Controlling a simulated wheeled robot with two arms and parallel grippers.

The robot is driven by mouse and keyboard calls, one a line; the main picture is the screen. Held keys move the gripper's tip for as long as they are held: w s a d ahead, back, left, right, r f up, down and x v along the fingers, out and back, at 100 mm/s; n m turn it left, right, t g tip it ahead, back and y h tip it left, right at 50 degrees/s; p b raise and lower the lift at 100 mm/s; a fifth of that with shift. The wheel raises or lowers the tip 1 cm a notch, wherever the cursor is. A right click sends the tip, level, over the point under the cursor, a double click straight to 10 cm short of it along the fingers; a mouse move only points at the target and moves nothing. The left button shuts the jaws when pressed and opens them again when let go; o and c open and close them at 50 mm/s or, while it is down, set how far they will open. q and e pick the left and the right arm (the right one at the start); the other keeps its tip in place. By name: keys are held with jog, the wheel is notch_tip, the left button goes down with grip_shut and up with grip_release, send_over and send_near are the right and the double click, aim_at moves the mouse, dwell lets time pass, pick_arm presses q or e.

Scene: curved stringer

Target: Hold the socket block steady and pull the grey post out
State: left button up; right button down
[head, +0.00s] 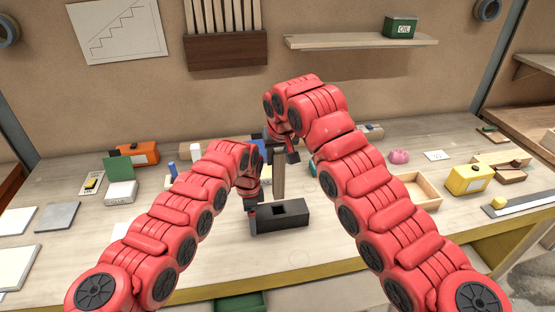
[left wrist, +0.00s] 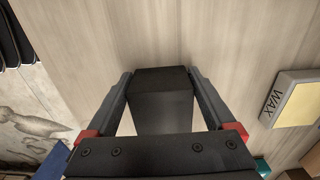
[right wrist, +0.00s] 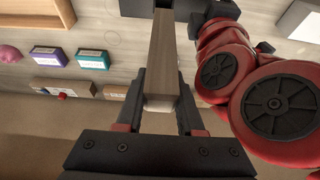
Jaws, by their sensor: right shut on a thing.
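The black socket block (head: 293,220) lies on the bench, and a dark square hole shows in its top. My left gripper (head: 251,203) is at the block's left end. In the left wrist view (left wrist: 161,78) its fingers lie along both sides of the block (left wrist: 160,105) and appear to touch it near the tips. The grey-brown post (head: 279,180) stands upright, its lower end apparently clear above the hole. My right gripper (head: 281,153) is shut on its upper part. The right wrist view shows the post (right wrist: 163,60) between the fingers (right wrist: 162,85).
An open wooden tray (head: 432,190) and a yellow box (head: 467,179) lie to the right. A white box (head: 121,192) and a green card (head: 118,169) are at the left. The bench in front of the block is clear. My forearms flank it.

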pick_arm(q)
jog(key=shift+o, duration=0.5)
jog(key=shift+r, duration=0.1)
jog(key=shift+r, duration=2.4)
notch_tip(320, 180, up, 12)
